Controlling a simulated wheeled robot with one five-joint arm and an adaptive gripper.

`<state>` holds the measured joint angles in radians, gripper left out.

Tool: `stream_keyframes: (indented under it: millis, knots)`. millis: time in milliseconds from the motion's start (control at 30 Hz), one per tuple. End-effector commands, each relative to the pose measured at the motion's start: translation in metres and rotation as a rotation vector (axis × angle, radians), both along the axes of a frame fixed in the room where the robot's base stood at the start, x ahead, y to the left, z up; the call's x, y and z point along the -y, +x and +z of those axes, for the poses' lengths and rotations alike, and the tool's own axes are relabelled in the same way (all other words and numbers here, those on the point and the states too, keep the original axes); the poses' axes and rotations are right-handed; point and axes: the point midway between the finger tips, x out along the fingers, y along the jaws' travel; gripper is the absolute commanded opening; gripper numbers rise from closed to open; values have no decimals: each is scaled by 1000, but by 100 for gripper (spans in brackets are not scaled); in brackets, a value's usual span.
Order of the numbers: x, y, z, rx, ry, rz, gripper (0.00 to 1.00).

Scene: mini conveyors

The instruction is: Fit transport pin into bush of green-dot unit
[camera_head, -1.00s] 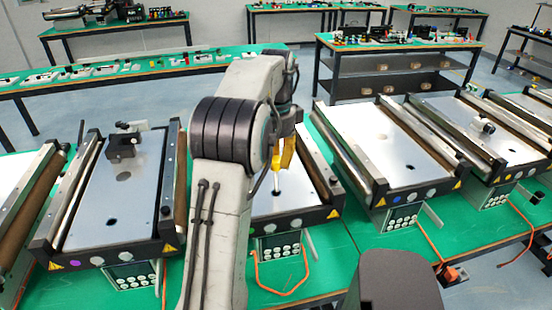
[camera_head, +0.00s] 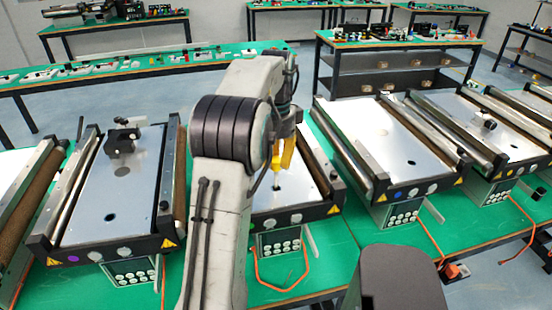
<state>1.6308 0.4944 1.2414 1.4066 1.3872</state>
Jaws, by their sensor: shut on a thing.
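My gripper (camera_head: 281,168), with yellow fingers, points down over the plate (camera_head: 296,187) of the middle conveyor unit, partly hidden behind my arm. It is shut on the transport pin, which is mostly hidden between the fingers. A small dark spot (camera_head: 276,187) on the plate lies just below the fingertips; I cannot tell whether it is the bush opening or whether the pin is in it.
The left unit has a purple dot (camera_head: 72,258) and a black clamp-like part (camera_head: 122,141) on its plate. The right unit has a blue dot (camera_head: 397,193) and a clear plate. Roller rails flank the middle plate. Orange cables (camera_head: 278,288) lie in front on the green table.

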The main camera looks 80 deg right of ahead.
Motion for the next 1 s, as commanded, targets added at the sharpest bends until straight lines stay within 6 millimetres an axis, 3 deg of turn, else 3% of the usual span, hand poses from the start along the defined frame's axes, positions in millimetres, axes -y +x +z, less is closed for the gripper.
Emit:
stream_keyframes:
  millis: [1000]
  knots:
    - [0, 0, -18, 0, -1, 0, 0]
